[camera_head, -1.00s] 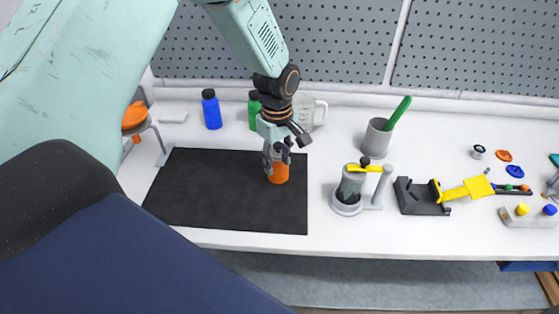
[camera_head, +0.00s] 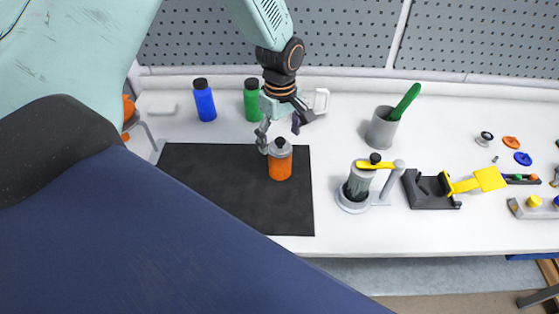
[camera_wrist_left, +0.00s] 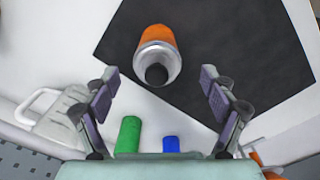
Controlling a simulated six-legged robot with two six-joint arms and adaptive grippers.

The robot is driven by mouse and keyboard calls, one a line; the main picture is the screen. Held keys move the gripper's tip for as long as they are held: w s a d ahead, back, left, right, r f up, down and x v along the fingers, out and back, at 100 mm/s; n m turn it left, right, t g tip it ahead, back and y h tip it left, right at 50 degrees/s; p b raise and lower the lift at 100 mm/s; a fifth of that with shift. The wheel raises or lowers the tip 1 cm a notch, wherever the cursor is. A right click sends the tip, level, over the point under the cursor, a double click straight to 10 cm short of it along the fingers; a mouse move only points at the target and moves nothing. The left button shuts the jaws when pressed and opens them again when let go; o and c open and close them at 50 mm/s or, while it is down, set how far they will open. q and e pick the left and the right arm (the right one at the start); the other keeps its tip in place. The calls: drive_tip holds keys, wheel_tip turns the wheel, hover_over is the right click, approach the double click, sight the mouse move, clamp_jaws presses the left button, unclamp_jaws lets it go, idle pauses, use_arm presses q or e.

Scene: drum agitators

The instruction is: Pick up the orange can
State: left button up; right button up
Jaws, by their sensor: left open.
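The orange can (camera_head: 280,168) stands upright on the black mat (camera_head: 215,205), with a grey shoulder and a black cap. In the left wrist view the can (camera_wrist_left: 157,38) appears above the gap between the fingers, its cap toward the gripper. My left gripper (camera_head: 278,136) is open, just above and behind the can in the head view. In the left wrist view its two fingers (camera_wrist_left: 160,92) are wide apart with nothing between them, and I see no contact with the can. My right gripper is not in view.
To the right are a drum agitator (camera_head: 357,186), a grey cup (camera_head: 382,128) with a green handle, and a black-and-yellow device (camera_head: 432,190).

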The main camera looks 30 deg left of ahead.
sight(280, 157)
use_arm(q)
drive_tip(key=shift+d, duration=0.2)
drive_tip(key=shift+a+f, duration=0.2)
drive_tip(key=shift+f, duration=1.3)
drive_tip(key=f, duration=0.2)
drive_tip(key=f+p, duration=0.1)
drive_tip(key=shift+w+f, duration=0.2)
drive_tip(key=shift+f, duration=0.2)
drive_tip(key=shift+w+a+f, duration=0.1)
drive_tip(key=shift+a+f, duration=0.05)
drive_tip(key=shift+f, duration=0.4)
drive_tip(key=shift+c, duration=0.3)
